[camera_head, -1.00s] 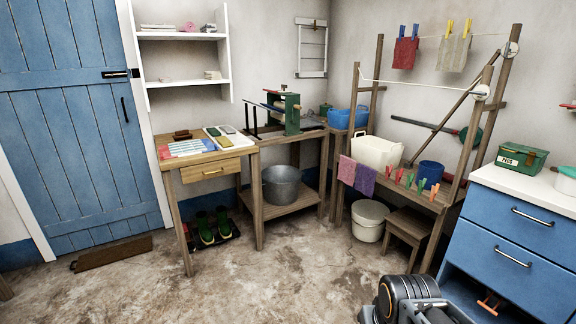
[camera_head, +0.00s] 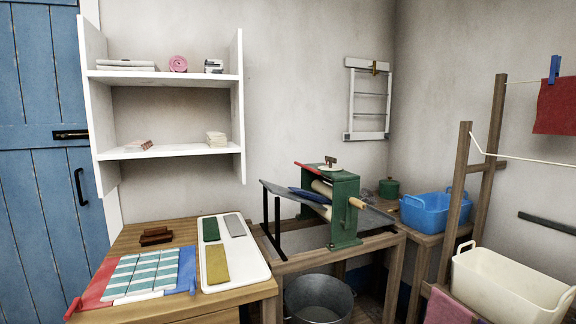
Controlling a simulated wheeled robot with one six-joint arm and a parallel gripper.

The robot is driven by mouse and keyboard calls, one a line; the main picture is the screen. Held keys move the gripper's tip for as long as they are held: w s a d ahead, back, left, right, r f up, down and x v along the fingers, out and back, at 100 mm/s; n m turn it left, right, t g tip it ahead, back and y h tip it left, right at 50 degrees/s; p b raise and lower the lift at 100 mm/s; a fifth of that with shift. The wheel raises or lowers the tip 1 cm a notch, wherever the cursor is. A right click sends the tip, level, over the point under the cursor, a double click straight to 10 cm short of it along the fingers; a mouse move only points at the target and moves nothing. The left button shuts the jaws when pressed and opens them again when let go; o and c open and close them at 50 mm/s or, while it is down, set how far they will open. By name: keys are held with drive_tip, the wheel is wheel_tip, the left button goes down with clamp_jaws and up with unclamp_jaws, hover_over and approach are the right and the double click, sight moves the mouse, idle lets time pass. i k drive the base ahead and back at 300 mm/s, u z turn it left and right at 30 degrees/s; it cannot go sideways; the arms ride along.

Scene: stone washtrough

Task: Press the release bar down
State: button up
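A green-framed wringer (camera_head: 345,208) stands on a wooden bench right of centre. It has pale rollers and a wooden handle grip on its right side. A red bar (camera_head: 308,167) sticks out to the left from near its top; it looks like the release bar. A small knob on a pale disc tops the frame. Dark blue cloth (camera_head: 309,195) lies at the rollers, above a sloping grey board (camera_head: 283,191). My gripper is not in view.
A wooden table (camera_head: 145,243) with a white tray (camera_head: 262,270) and striped cloths stands in front to the left. A metal tub (camera_head: 319,300) sits below the wringer. A blue basin (camera_head: 430,207) and cream tub (camera_head: 510,285) are to the right. White shelves (camera_head: 168,153) hang above the table.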

sight(312, 170)
drive_tip(key=u, duration=0.1)
drive_tip(key=i, duration=1.1)
drive_tip(key=u, duration=2.95)
drive_tip(key=k, duration=0.85)
drive_tip(key=z, duration=1.55)
drive_tip(key=i, duration=0.35)
